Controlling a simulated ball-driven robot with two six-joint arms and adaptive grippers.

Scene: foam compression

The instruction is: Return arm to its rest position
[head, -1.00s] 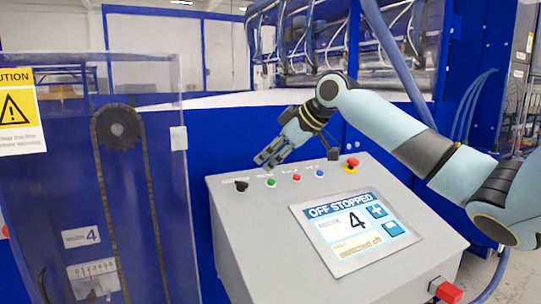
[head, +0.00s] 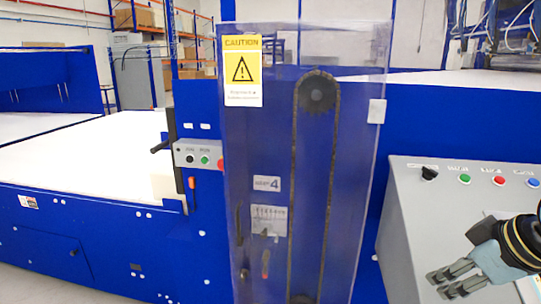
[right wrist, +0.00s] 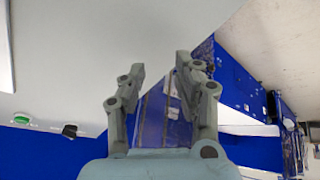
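My right gripper (head: 452,284) is at the lower right of the head view, in front of the grey control panel (head: 420,205). In the right wrist view its two fingers (right wrist: 157,68) stand apart with nothing between them. Most of my right arm is outside the head view. My left gripper is in neither current view. The panel carries a black knob (head: 429,173), a green button (head: 464,179), a red button (head: 498,180) and a blue button (head: 531,183). The gripper appears clear of these controls.
A clear guard (head: 375,170) with a caution sign (head: 243,70) stands left of the panel, over a chain drive (head: 318,92). Further left is a blue machine with a white bed (head: 85,160) and a small button box (head: 199,157).

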